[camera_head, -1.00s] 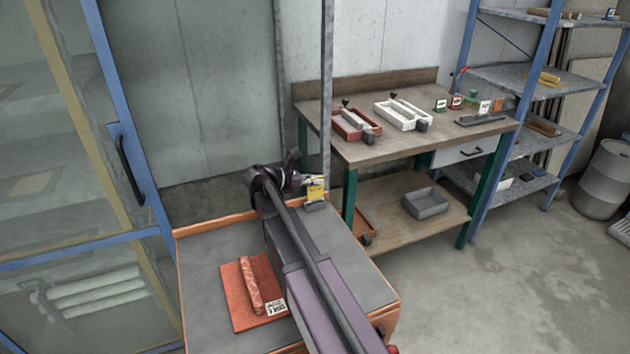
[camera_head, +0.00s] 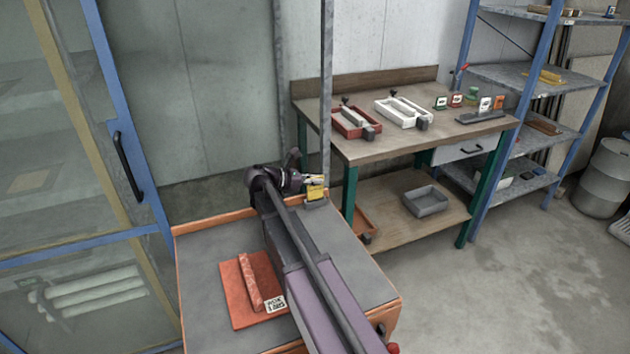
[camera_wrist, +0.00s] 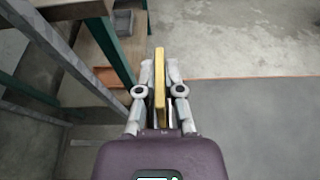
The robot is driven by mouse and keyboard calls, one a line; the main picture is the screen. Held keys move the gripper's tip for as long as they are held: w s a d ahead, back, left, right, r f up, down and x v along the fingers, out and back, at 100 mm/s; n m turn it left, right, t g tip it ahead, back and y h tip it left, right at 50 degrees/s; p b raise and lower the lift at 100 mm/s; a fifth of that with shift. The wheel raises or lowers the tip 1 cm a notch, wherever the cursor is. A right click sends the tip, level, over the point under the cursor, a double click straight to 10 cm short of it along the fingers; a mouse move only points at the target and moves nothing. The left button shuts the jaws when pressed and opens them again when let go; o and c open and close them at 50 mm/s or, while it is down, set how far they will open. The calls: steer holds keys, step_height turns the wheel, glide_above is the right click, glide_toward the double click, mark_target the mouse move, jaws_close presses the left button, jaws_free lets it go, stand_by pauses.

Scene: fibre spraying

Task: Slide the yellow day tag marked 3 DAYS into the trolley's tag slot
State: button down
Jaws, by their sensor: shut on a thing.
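The yellow day tag (camera_head: 316,193) is upright at the far right corner of the trolley (camera_head: 208,258), which has a grey top and orange rim. My gripper (camera_head: 311,181) is shut on the tag. In the wrist view, the tag (camera_wrist: 159,82) shows edge-on between the fingers of my gripper (camera_wrist: 160,92). The small grey tag slot (camera_head: 318,204) is on the trolley's corner, directly below the tag. The tag's lower edge meets the slot in the picture; I cannot tell how deep it sits. The tag's print is too small to read.
A red board (camera_head: 243,313) with a red bar and a printed label lies on the trolley. A grey post (camera_head: 327,90) rises close behind the slot. The workbench (camera_head: 370,150) with moulds and several other tags stands to the right. Open floor lies at the right front.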

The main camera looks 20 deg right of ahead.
steer(key=shift+f+b, duration=1.15)
steer(key=shift+f, duration=0.05)
steer(key=c, duration=0.7)
jaws_free()
steer(key=shift+r, duration=0.2)
step_height(320, 180, up, 9)
steer(key=p, duration=0.9)
stand_by(0.7)
